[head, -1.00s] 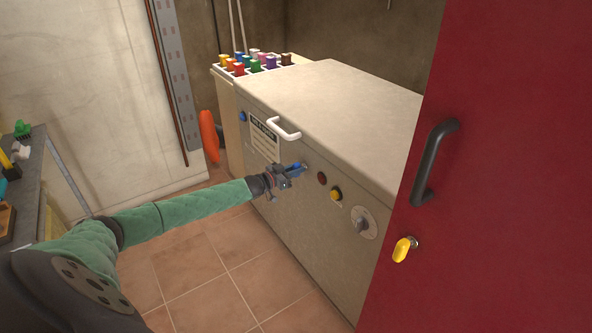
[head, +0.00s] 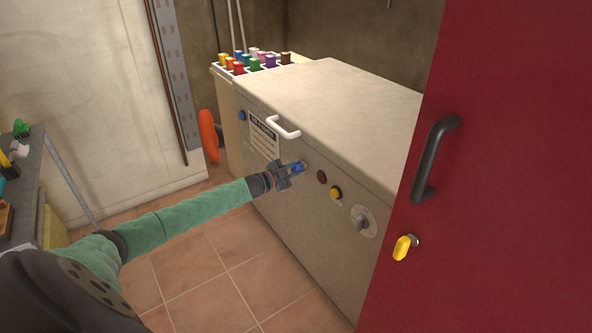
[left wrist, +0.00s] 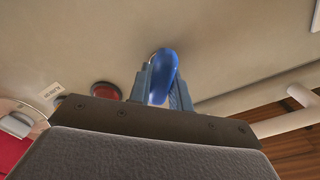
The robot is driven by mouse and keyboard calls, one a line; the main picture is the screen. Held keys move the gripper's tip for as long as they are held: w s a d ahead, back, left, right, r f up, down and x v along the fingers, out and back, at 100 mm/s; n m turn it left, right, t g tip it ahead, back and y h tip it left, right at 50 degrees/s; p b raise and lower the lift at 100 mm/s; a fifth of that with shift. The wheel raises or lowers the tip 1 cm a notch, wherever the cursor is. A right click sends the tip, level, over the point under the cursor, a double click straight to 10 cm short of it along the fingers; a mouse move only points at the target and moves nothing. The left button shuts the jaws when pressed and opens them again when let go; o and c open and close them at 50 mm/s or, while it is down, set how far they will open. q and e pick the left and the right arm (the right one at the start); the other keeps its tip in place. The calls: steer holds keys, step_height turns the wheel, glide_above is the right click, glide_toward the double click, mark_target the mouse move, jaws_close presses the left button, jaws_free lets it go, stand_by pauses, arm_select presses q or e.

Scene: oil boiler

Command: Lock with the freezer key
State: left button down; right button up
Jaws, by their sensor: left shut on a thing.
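The chest freezer (head: 325,95) stands with its lid down, a white handle (head: 284,128) at the lid's front edge. My left gripper (head: 294,170) is at its front panel, shut on the blue-handled key (head: 298,168). In the left wrist view the blue key (left wrist: 163,73) stands between the two fingers of my left gripper (left wrist: 160,92), close against the panel. The key's tip and the keyhole are hidden, so I cannot tell how deep it sits. My right gripper is not in view.
Right of the key are a dark red light (head: 322,177), a yellow button (head: 335,193) and a dial (head: 363,220). A red door (head: 510,150) with a black handle and yellow key stands at right. Colourful items fill a bin behind. Tiled floor is clear.

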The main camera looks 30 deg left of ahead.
arm_select(q)
steer(key=shift+f+m, duration=0.1)
steer(key=shift+m, duration=0.4)
steer(key=m+b, duration=0.1)
steer(key=m, duration=0.3)
steer(key=m+b, duration=0.2)
steer(key=m, duration=0.1)
steer(key=shift+d+f+m, duration=0.1)
steer(key=shift+f+m, duration=0.1)
steer(key=shift+m, duration=0.7)
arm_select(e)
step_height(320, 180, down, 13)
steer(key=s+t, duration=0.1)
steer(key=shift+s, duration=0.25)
arm_select(q)
steer(key=shift+s, duration=0.1)
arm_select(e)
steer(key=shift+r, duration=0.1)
arm_select(q)
steer(key=c, duration=1.3)
jaws_free()
steer(key=b+v, duration=0.1)
steer(key=v, duration=0.6)
steer(key=shift+s, duration=0.35)
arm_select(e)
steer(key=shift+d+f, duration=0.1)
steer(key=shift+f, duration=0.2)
